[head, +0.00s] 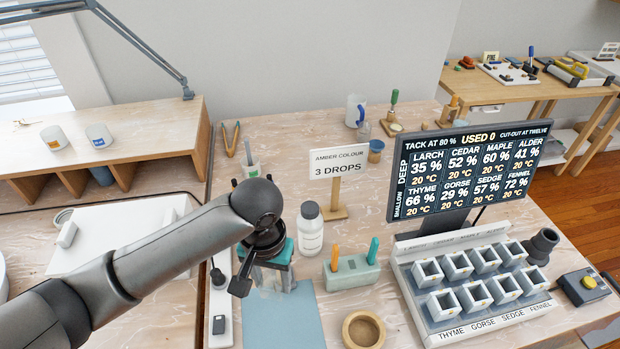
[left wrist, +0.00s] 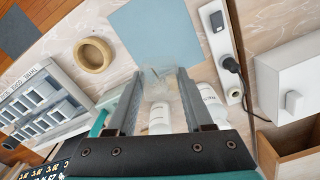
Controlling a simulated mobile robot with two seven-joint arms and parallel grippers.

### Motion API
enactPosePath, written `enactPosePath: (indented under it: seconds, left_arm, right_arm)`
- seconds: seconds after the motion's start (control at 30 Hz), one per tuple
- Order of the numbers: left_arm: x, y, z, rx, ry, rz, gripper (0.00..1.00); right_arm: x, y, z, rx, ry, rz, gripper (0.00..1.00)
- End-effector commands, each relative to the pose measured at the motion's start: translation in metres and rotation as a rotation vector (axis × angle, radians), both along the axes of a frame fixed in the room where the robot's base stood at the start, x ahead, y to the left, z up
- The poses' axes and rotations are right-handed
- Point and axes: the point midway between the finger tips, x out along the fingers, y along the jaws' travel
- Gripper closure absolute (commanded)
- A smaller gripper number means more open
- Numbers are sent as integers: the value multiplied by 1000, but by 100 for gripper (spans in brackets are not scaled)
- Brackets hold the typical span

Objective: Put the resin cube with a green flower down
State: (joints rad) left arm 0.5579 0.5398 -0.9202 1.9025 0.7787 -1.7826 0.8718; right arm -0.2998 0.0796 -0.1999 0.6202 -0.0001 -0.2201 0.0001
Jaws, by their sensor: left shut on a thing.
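My left gripper (head: 278,283) is in the middle of the head view, pointing down near the far edge of a flat blue mat (head: 285,325). In the left wrist view its two fingers are shut on a clear resin cube (left wrist: 158,80). The cube looks almost see-through, and its green flower cannot be made out. The mat (left wrist: 155,30) lies just beyond the fingertips in that view. Whether the cube touches the surface cannot be told. My right gripper is not in view.
A white bottle (head: 310,230) stands close behind the gripper. A block with coloured tools (head: 350,273), a round wooden bowl (head: 363,331) and a rack of white moulds (head: 480,325) stand to the right. A power strip (head: 222,300) lies left of the mat, which looks bare.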

Motion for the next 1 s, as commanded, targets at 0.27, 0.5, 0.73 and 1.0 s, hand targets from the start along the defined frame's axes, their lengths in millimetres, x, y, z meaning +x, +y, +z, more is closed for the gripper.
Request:
enactPosePath:
  seconds: [0.27, 0.5, 0.73, 1.0]
  left_arm:
    - [15, 20, 24, -12, -21, 42, 100]
    - [8, 41, 55, -10, -15, 85, 100]
    - [-3, 53, 71, 1, -5, 108, 100]
    - [-5, 55, 75, 3, 0, 111, 100]
  right_arm:
    - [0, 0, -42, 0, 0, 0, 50]
    - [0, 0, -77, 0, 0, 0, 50]
    - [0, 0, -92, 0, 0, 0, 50]
    - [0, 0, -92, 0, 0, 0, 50]
